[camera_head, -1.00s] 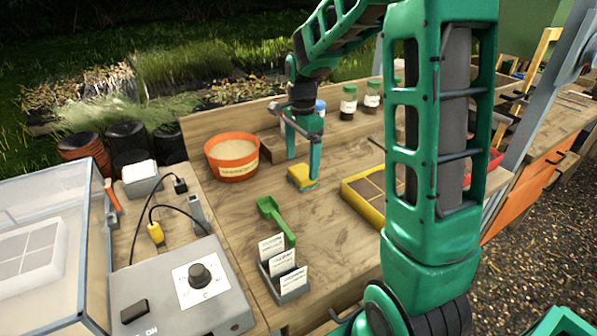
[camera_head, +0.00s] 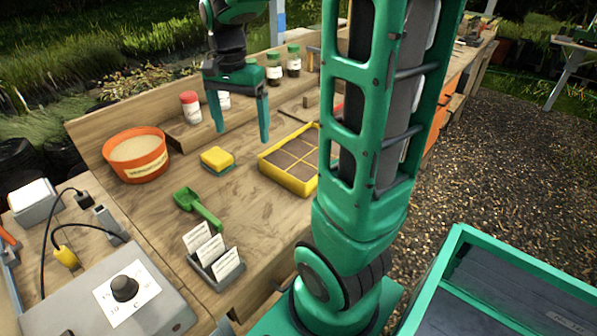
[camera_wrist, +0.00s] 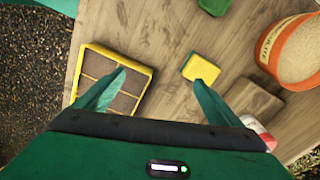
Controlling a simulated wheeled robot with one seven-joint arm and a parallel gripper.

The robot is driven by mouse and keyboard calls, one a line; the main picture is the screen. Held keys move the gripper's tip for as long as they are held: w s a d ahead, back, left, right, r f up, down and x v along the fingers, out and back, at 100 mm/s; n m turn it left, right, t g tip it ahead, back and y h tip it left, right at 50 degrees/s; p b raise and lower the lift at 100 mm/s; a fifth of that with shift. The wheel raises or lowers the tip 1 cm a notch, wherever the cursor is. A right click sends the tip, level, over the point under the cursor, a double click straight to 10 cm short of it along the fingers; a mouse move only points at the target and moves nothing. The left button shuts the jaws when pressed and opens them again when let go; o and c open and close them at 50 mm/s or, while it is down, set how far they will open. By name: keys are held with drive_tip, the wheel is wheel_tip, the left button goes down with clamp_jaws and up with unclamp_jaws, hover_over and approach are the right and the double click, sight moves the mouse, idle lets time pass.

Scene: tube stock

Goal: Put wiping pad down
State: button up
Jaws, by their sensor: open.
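The wiping pad (camera_head: 217,159) is a small yellow block with a green underside. It lies flat on the wooden bench, between the orange bowl and the yellow tray. It also shows in the wrist view (camera_wrist: 201,69), ahead of my fingertips and nearer the right one. My gripper (camera_head: 243,137) is open and empty, raised above the bench near the pad and apart from it. Both fingers show in the wrist view (camera_wrist: 158,82), spread wide with nothing between them.
An orange bowl (camera_head: 137,166) of pale grains stands left of the pad. A yellow tray (camera_head: 284,181) with dark cells stands to its right. A green scoop (camera_head: 205,213) and a label holder (camera_head: 216,278) lie in front. Jars (camera_head: 273,70) line the back shelf.

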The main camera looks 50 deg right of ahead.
drive_tip(key=s+f+n, duration=0.2)
drive_tip(key=s+n, duration=0.2)
drive_tip(key=s, duration=0.6)
drive_tip(key=s+f+n, duration=0.2)
drive_tip(key=s+n, duration=0.2)
drive_tip(key=s, duration=0.6)
drive_tip(key=shift+s, duration=0.35)
drive_tip(key=shift+f, duration=0.1)
drive_tip(key=shift+w+f, duration=0.25)
drive_tip(key=shift+w, duration=0.4)
drive_tip(key=shift+o, duration=0.5)
